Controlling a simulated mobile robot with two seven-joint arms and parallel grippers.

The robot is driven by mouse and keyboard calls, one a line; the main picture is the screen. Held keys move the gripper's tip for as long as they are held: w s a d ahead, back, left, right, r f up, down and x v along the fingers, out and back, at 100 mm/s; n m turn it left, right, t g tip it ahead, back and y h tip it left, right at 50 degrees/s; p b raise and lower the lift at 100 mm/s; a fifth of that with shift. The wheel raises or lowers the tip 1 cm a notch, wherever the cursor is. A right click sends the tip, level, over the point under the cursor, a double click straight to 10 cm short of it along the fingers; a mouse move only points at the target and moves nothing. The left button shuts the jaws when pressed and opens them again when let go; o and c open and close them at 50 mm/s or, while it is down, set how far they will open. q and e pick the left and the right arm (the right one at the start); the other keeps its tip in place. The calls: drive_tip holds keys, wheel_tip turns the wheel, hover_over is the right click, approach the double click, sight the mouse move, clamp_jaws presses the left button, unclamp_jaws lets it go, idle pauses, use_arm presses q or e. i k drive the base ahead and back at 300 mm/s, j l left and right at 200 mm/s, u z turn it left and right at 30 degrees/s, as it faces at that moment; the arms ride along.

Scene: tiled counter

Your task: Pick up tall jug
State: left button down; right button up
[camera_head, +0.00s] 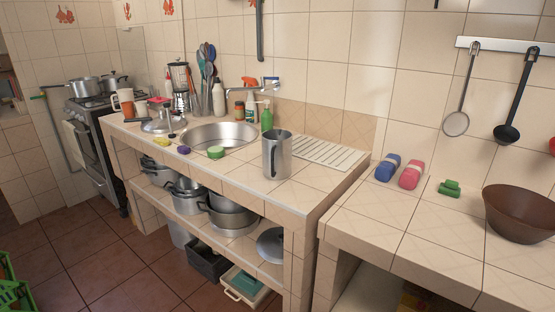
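A tall metal jug (276,157) stands upright on the tiled counter (243,187), in front of the sink's right side. Neither of my grippers shows in the head view.
The round sink (220,134) lies behind and left of the jug, with a green-topped sponge (216,152) at its front rim. A white drainboard (321,152) is to the right. A brown bowl (520,212) sits on the lower right counter. Pots fill the shelf below.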

sight(276, 144)
drive_tip(key=i+j, duration=0.55)
drive_tip(key=i+j+z, duration=0.4)
drive_tip(key=i+j, duration=0.15)
drive_tip(key=j, duration=0.15)
